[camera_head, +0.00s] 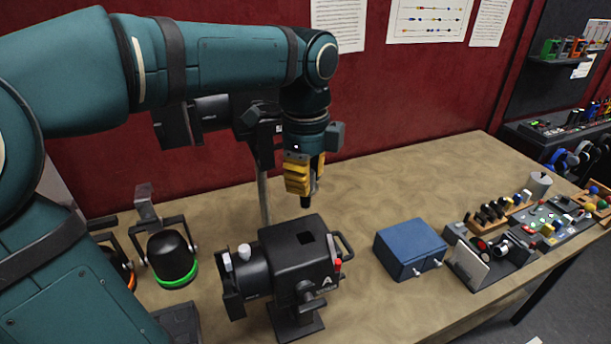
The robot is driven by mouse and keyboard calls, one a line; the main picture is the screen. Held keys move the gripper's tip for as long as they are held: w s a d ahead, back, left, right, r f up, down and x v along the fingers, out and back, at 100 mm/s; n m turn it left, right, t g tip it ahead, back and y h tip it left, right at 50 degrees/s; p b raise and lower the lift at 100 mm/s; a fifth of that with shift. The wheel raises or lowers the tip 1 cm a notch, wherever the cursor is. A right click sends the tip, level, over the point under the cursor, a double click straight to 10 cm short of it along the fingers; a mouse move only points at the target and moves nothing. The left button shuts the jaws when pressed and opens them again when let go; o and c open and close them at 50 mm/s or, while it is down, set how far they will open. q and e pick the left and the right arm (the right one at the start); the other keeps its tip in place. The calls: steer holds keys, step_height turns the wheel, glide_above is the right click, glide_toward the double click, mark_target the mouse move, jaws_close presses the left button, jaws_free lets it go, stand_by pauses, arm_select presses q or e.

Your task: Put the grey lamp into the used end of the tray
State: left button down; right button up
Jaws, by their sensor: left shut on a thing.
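My left gripper (304,184), with yellow fingers, points down above the table, just behind the black machine. It is shut on a small dark grey thing (306,201) that shows at its fingertips; it looks like the grey lamp, but its shape is mostly hidden. A wooden tray (517,210) on the right of the table holds several dark upright pieces. A second wooden holder (579,200) with coloured pieces is at the right edge, partly cut off. I cannot tell which tray end is the used one. My right gripper is not in view.
A black machine (292,264) stands under and in front of the gripper. A blue box (409,248) lies right of it. A grey panel (548,233) with buttons and a small can (539,184) are at the right. The table's (410,185) back middle is clear.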

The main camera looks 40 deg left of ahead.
arm_select(q)
steer(key=shift+r+p, duration=1)
steer(key=shift+r, duration=0.3)
steer(key=shift+r+p, duration=0.65)
steer(key=shift+r, duration=0.55)
